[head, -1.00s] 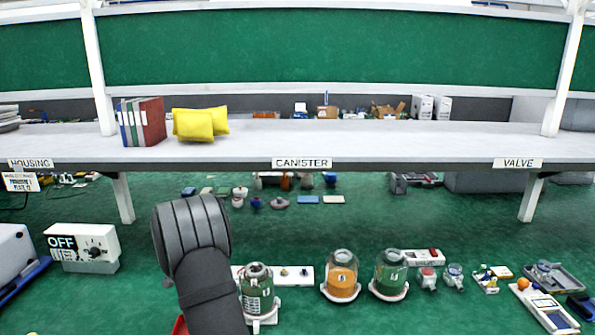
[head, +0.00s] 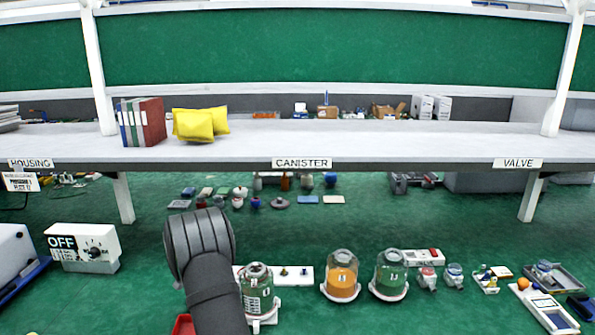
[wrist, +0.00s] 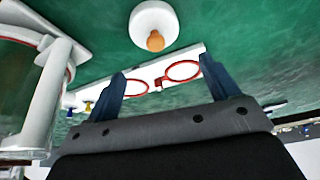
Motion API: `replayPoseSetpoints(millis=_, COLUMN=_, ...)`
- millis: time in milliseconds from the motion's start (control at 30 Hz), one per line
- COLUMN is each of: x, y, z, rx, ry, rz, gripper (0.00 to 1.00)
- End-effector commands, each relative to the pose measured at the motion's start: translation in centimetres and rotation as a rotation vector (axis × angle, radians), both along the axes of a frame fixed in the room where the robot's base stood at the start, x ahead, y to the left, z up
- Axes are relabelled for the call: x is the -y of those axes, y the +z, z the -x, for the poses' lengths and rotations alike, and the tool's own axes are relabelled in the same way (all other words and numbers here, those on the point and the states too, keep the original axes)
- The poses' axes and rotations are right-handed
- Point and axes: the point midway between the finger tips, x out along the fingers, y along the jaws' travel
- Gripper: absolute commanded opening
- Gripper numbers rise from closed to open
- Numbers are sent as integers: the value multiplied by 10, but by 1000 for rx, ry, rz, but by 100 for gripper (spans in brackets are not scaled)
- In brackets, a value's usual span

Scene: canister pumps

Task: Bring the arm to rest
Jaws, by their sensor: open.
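My gripper shows in the wrist view (wrist: 162,88), its two dark blue fingers spread apart with nothing held between them. Beyond the fingers lies a white plate (wrist: 195,58) with red rings on it. A white round piece with an orange knob (wrist: 153,25) is past the plate. A clear canister in a white holder (wrist: 45,95) stands close at the left of the wrist view. In the head view my dark arm rises at the lower left of centre, beside a green canister (head: 257,288); the gripper itself is hidden there.
An orange canister (head: 342,278) and another green canister (head: 390,274) stand to the right. A shelf (head: 380,145) spans the back.

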Motion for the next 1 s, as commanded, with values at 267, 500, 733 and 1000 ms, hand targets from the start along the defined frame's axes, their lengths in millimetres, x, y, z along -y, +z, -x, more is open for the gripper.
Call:
replayPoseSetpoints(millis=267, x=10, y=56, z=-3, rx=4, ry=25, rz=-3, gripper=80)
replayPoseSetpoints(millis=500, x=38, y=91, z=-6, rx=3, ry=133, rz=-2, gripper=80)
replayPoseSetpoints(millis=733, x=64, y=123, z=-4, rx=1, ry=235, rz=-2, gripper=80)
replayPoseSetpoints(millis=1000, x=105, y=147, z=6, rx=0, ry=322, rz=-1, gripper=80)
